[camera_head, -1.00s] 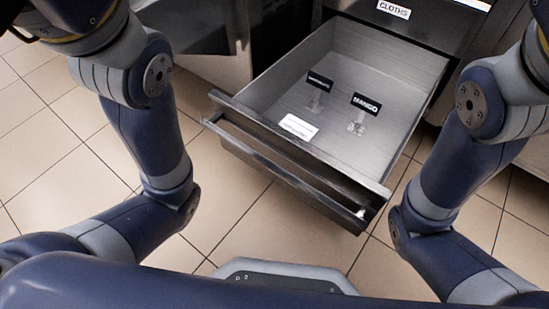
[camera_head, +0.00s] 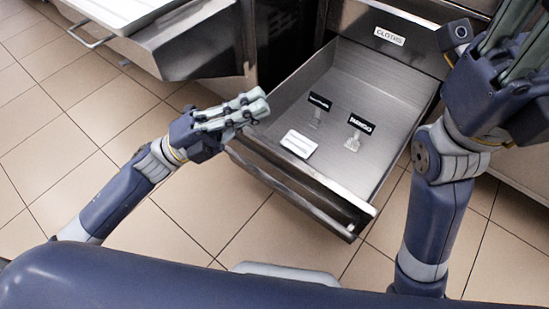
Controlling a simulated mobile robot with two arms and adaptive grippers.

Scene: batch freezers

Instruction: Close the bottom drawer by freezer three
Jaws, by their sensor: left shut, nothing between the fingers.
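The metal bottom drawer (camera_head: 349,184) stands open in the middle of the head view, below a shut drawer with a CLOTHS label (camera_head: 389,36). Its bar handle (camera_head: 292,190) runs along its front. Inside are two small black signs on clear stands, one reading MANGO (camera_head: 360,124), and a white card or pad (camera_head: 299,144). My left gripper (camera_head: 262,103) is shut and empty, over or beside the drawer's front left corner; contact is not clear. My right gripper (camera_head: 507,45) is raised at the upper right, its fingertips partly out of frame.
At the upper left another metal unit (camera_head: 190,45) has a white-topped tray (camera_head: 125,12) and a bar handle (camera_head: 88,36). The tiled floor (camera_head: 100,130) is clear at left and in front of the drawer. Cabinet fronts stand to the right.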

